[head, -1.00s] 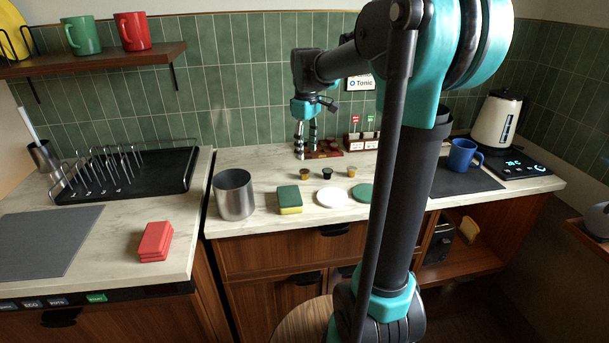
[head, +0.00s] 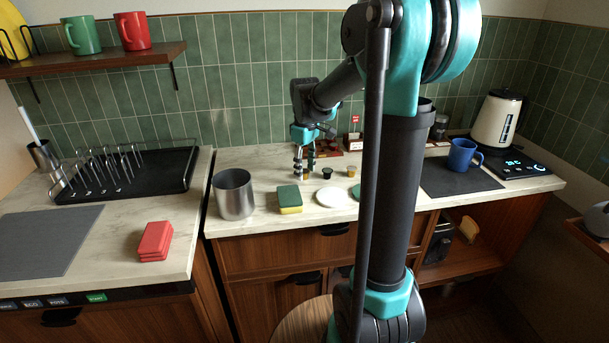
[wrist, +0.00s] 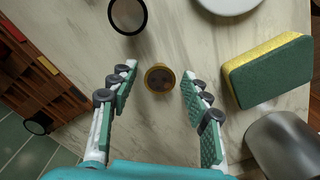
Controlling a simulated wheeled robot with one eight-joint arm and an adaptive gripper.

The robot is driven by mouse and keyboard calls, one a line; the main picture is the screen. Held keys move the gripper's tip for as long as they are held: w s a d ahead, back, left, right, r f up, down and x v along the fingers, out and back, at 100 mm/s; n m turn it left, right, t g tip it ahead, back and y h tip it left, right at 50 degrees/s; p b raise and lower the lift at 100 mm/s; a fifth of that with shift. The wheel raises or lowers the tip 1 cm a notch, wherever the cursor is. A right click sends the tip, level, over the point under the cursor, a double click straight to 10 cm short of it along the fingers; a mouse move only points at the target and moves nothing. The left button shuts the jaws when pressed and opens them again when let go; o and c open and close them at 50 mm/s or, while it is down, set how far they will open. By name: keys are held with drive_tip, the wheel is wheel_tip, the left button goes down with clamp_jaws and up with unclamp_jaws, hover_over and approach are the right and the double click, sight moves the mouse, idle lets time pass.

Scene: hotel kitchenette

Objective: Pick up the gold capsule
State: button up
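A small round capsule with a gold rim and dark top (wrist: 160,79) stands on the counter, between the two fingertips of my gripper (wrist: 160,72) in the wrist view. The gripper is open, with a gap on both sides of the capsule. In the head view my gripper (head: 305,168) points down over the left end of a row of capsules, and its fingers partly hide this one. A black capsule (head: 327,173) stands to its right, also in the wrist view (wrist: 127,15). Another gold-brown capsule (head: 351,171) stands farther right.
A green and yellow sponge (head: 290,199), a white disc (head: 332,197) and a steel canister (head: 233,195) stand near the front of the counter. A wooden capsule rack (wrist: 45,60) is close behind the gripper. A blue mug (head: 463,154) stands farther right.

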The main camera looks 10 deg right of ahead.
sight(305, 171)
drive_tip(key=c, duration=0.6)
drive_tip(key=shift+r, duration=0.2)
wheel_tip(305, 171, up, 20)
drive_tip(key=shift+f, duration=0.15)
